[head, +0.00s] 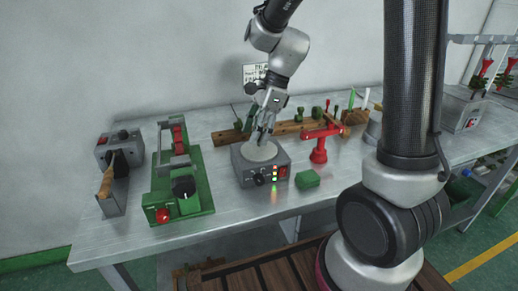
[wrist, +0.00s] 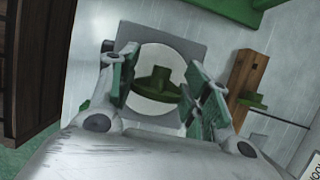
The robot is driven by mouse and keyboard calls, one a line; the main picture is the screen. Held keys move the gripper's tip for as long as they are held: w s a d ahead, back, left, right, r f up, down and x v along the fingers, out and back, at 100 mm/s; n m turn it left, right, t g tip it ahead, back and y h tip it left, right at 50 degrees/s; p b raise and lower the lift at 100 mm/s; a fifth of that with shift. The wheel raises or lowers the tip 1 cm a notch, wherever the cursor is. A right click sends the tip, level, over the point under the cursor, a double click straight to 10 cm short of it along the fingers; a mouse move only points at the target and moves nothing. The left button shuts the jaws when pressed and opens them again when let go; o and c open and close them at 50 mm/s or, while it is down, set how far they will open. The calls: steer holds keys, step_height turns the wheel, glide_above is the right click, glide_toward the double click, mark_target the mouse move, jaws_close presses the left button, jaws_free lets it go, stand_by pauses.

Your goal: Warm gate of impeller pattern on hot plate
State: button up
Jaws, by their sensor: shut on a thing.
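The hot plate (head: 250,178) is a grey box with a round pale top, a black knob and lit green and red lights on its front. It stands near the middle of the bench. My gripper (head: 265,132) points down over the pale top. In the wrist view the gripper (wrist: 161,78) is shut on the green impeller pattern (wrist: 158,84), which lies between the fingers against the hot plate's round top (wrist: 150,57). The pattern's gate end is hidden, and I cannot tell whether it touches the plate.
A green machine (head: 180,185) and a grey holder with a wooden-handled tool (head: 106,184) are at left. A wooden rack (head: 229,138) with several green pieces runs behind.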

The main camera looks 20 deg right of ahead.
steer(key=shift+f, duration=0.6)
stand_by(2.1)
stand_by(1.7)
steer(key=shift+r, duration=3)
